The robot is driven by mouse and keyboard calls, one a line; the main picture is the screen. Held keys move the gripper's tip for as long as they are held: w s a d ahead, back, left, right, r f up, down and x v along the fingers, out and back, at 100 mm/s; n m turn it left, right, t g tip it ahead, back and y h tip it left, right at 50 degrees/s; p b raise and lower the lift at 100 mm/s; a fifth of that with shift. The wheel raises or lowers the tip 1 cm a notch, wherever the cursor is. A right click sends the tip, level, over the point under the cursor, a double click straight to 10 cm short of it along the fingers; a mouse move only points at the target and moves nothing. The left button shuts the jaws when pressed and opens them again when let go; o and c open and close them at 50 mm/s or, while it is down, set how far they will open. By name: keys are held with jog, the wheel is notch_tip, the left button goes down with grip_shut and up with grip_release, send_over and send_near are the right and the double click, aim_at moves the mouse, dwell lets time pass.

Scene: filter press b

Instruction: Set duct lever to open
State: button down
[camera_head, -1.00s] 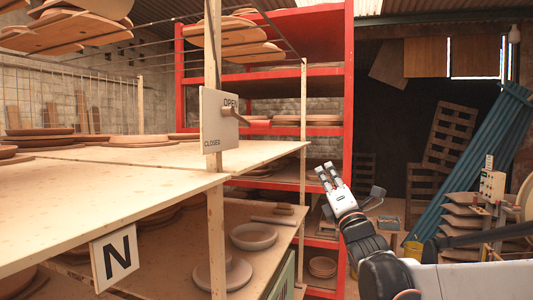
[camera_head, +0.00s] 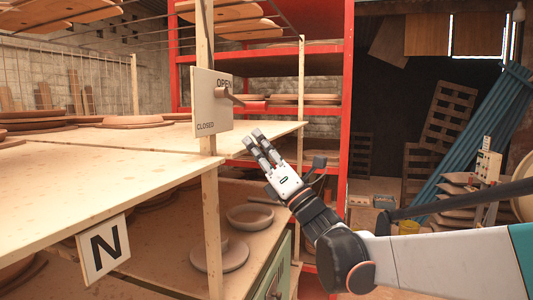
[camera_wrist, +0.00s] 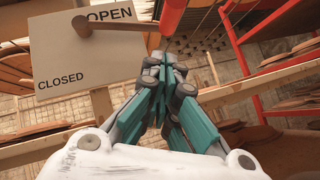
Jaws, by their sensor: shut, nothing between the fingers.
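The duct lever (camera_head: 231,97) is a short brown rod on a pale panel (camera_head: 207,112) fixed to a wooden post. The panel reads OPEN at upper right and CLOSED at lower left. In the wrist view the lever (camera_wrist: 120,26) runs right from its pivot, just below and partly over the word OPEN on the panel (camera_wrist: 60,60). My gripper (camera_head: 254,137) is shut and empty, below and to the right of the lever. In the wrist view its fingertips (camera_wrist: 158,60) are together below the lever's right end, with no contact visible.
Wooden shelves (camera_head: 100,150) with clay plates fill the left, carrying an N sign (camera_head: 104,250). A red rack (camera_head: 345,120) stands behind. In the wrist view a red part (camera_wrist: 172,15) shows by the lever's right end; I cannot tell whether it belongs to the lever.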

aim_at(255, 110)
jog(key=r, duration=0.1)
jog(key=w+r+p, duration=0.1)
jog(key=r, duration=0.1)
jog(key=shift+w+d+r, duration=0.3)
jog(key=shift+d, duration=0.05)
jog(key=shift+w+a, duration=0.1)
jog(key=r+n, duration=0.1)
jog(key=w+r+n+g+y, duration=0.1)
jog(key=shift+d+n+y, duration=0.2)
jog(key=shift+n+y, duration=0.1)
jog(key=shift+r, duration=0.1)
